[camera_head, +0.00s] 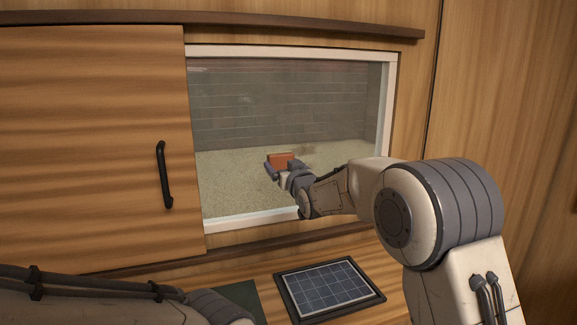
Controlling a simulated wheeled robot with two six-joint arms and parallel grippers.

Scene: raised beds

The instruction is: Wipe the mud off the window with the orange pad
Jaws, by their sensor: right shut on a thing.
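The window (290,105) has a white frame and a pane with a brick wall and pale ground behind it. A faint brown mud smear (307,149) shows on the pane just right of the pad. The orange pad (281,159) is in front of the lower middle of the pane. My right gripper (279,168) is shut on the pad, reaching in from the right. I cannot tell whether the pad touches the glass. My left arm crosses the bottom left corner, and its gripper is not in view.
A wooden sliding panel with a black handle (164,175) covers the wall left of the window. A dark-framed solar panel (328,288) lies on the wooden surface below, beside a dark green sheet (240,296). Wooden ledges run above and below the window.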

